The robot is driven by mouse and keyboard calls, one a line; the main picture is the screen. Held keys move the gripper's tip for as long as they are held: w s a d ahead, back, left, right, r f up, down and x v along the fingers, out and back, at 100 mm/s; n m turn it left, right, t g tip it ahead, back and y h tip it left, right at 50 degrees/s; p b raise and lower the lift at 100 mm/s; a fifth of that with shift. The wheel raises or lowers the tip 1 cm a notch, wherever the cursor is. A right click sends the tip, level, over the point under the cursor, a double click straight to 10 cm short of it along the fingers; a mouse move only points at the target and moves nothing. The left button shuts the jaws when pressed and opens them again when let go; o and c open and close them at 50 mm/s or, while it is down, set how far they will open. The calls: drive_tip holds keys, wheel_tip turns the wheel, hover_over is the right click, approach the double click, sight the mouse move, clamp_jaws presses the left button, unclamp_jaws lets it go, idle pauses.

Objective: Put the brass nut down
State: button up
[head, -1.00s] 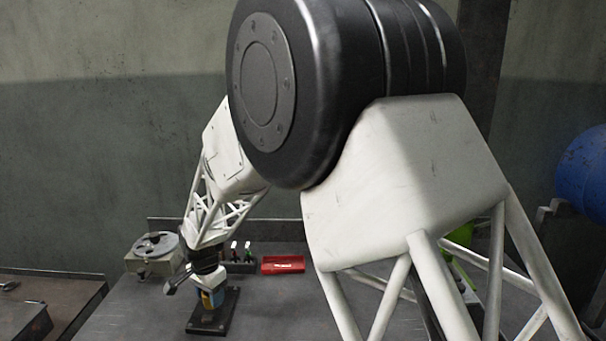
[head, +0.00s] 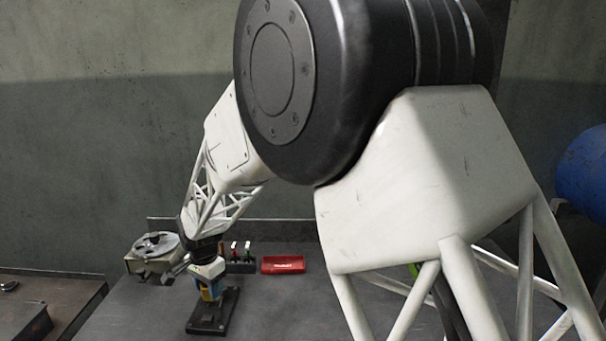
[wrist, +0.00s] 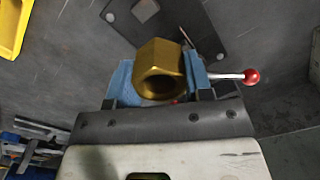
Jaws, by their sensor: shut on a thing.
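The brass nut (wrist: 158,72), a gold hexagonal piece with a round bore, shows in the wrist view. My gripper (wrist: 158,80) is shut on it, with a blue finger on each side. In the head view my gripper (head: 211,290) points down over a black base plate (head: 215,314) on the table; the nut cannot be made out there. The black plate (wrist: 208,42), with round holes, shows beyond the nut in the wrist view. I cannot tell whether the nut touches it.
A grey machine with a round top (head: 152,254) stands behind on the left. A rack of small tools (head: 242,262) and a red tray (head: 283,265) are at the table's back. A lever with a red knob (wrist: 252,76) shows beside my gripper. The table's front middle is clear.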

sight(213, 312)
drive_tip(key=shift+f, duration=1.8)
drive_tip(key=shift+r, duration=0.15)
drive_tip(key=shift+r, duration=1.7)
wheel_tip(213, 312, down, 6)
drive_tip(key=shift+r, duration=4.95)
drive_tip(key=shift+c, duration=0.8)
drive_tip(key=shift+s, duration=0.15)
